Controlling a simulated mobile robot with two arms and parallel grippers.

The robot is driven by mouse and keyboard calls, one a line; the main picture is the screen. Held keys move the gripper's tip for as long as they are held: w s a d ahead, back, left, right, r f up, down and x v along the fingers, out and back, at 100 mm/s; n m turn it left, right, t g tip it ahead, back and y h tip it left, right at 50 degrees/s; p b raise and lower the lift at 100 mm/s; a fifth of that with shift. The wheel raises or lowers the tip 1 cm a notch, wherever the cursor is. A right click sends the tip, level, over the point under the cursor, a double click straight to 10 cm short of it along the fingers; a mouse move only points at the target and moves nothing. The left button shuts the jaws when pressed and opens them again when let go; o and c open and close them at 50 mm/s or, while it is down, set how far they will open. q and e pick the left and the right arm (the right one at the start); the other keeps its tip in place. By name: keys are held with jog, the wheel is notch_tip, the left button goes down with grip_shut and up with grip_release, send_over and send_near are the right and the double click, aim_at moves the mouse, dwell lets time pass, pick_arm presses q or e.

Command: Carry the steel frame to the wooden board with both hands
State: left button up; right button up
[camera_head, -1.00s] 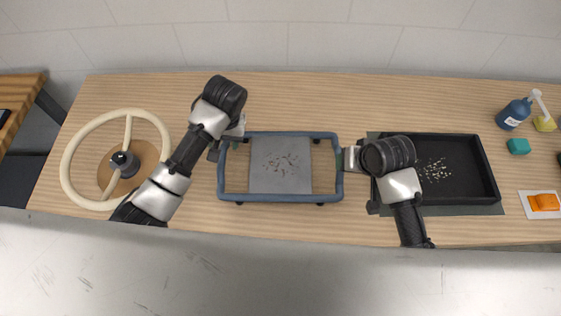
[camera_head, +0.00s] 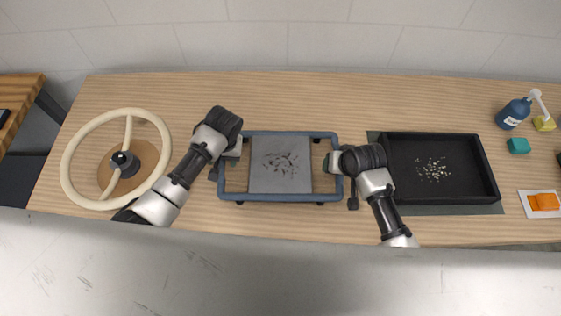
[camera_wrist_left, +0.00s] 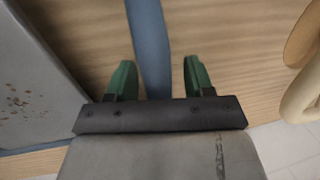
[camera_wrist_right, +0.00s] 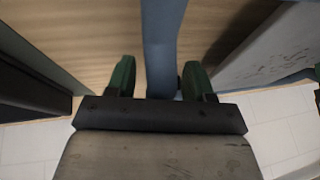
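The steel frame (camera_head: 280,198) is a blue-grey rectangle with small dark feet, standing on the light wooden table around a grey speckled panel (camera_head: 265,180). My left gripper (camera_head: 229,154) is at its left bar. In the left wrist view its green fingers (camera_wrist_left: 158,78) are apart, with the bar (camera_wrist_left: 150,40) between them and gaps on both sides. My right gripper (camera_head: 335,163) is at the right bar. In the right wrist view its fingers (camera_wrist_right: 158,78) stand open on either side of the bar (camera_wrist_right: 163,40), which is nearer the right-hand finger. I cannot clearly identify a separate wooden board.
A cream ring wheel (camera_head: 67,165) over a round brown disc (camera_head: 143,172) is at left. A black tray (camera_head: 440,198) with pale bits lies close right of my right gripper. A blue bottle (camera_head: 512,113), teal block (camera_head: 519,146) and orange item (camera_head: 543,202) are far right.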

pick_arm(q)
grip_shut()
pick_arm(e)
grip_shut()
pick_arm(q)
jog(key=shift+w+r, duration=0.1)
dwell(0.8)
